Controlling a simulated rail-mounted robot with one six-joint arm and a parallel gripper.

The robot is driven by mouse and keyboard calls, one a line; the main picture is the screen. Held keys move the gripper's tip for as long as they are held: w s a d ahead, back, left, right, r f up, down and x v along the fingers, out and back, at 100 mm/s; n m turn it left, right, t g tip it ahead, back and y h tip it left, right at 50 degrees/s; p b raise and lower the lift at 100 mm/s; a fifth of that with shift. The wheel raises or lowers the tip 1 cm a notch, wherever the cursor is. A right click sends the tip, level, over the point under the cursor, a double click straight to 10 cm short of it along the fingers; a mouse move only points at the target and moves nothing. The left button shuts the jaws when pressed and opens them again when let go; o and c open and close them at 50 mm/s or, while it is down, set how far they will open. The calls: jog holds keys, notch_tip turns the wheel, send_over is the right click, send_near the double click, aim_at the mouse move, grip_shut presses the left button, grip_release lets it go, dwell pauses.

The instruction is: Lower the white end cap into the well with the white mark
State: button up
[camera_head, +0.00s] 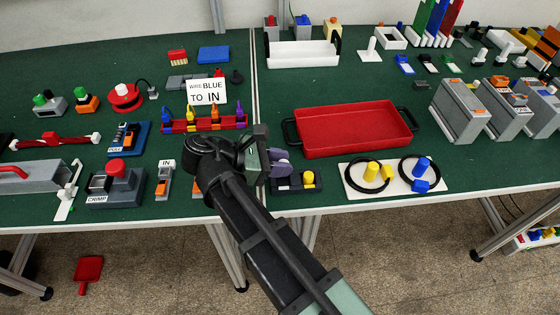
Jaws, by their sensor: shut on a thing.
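My gripper (280,161), with purple fingers, is at the middle of the front part of the bench. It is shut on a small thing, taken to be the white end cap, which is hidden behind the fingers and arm. A low dark block (292,186) lies just below and beside the gripper. A yellow cap (308,179) stands at the block's right side. The left part of the block is covered by my arm and gripper.
A red tray (352,128) with black handles lies behind and right of the gripper. A white board (395,187) with black rings and yellow and blue pegs is at right. A rack of coloured connectors (204,122) and a sign (207,92) stand behind left. The bench front edge is close.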

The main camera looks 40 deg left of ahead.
aim_at(295, 181)
jog(key=shift+f+b, duration=1.9)
jog(key=shift+f, duration=0.05)
dwell(1.0)
jog(key=o, duration=1)
jog(key=shift+c, duration=0.2)
jog(key=shift+r, duration=0.1)
